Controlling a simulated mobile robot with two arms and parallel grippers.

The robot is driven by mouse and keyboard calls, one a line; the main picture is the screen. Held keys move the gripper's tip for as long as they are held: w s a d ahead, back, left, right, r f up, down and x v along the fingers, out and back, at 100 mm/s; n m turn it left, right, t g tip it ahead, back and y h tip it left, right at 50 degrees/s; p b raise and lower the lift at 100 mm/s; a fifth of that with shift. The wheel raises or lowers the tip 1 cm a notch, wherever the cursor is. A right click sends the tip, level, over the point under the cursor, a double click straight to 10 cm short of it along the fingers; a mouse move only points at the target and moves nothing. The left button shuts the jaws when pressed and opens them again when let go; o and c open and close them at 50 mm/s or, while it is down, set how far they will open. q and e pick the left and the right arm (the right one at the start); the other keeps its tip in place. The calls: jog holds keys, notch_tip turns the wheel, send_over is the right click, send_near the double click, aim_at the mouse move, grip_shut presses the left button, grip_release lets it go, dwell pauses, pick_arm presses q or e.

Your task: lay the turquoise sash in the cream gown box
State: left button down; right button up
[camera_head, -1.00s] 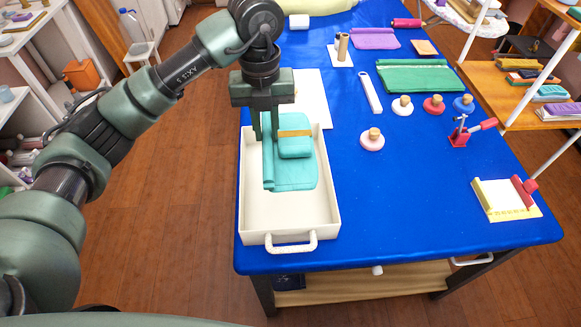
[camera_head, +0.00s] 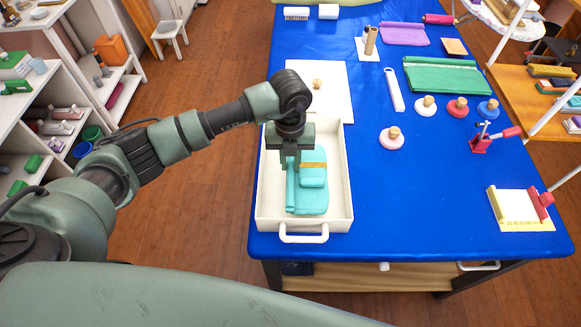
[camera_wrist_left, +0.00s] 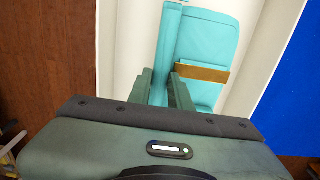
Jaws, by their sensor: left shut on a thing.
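The turquoise sash (camera_head: 311,203) is a flat folded cloth with a raised ridge along its left side and a gold-banded pad on top. It is inside the outline of the cream gown box (camera_head: 343,205), towards the front. My left gripper (camera_head: 291,165) points down and is shut on the ridge; in the left wrist view its fingers (camera_wrist_left: 163,88) flank the ridge of the sash (camera_wrist_left: 205,40). The underside of the sash is hidden, so I cannot tell whether it touches the box floor. My right gripper is not in view.
A white board (camera_head: 335,85) with a small knob lies behind the box. Round knobbed discs (camera_head: 391,138), a green folded cloth (camera_head: 440,75) and a red clamp (camera_head: 492,138) stand to the right. The blue table (camera_head: 400,200) is clear just right of the box.

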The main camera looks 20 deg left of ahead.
pick_arm(q)
notch_tip(320, 180, down, 4)
jog(key=shift+r+p, duration=0.2)
jog(key=shift+p, duration=0.1)
jog(key=shift+f, duration=0.1)
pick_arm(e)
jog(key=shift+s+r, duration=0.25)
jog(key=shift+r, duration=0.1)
pick_arm(q)
jog(key=shift+f+b, duration=0.35)
jog(key=c, duration=1.3)
grip_release()
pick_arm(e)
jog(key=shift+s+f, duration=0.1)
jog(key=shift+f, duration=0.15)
pick_arm(q)
jog(key=shift+r, duration=0.15)
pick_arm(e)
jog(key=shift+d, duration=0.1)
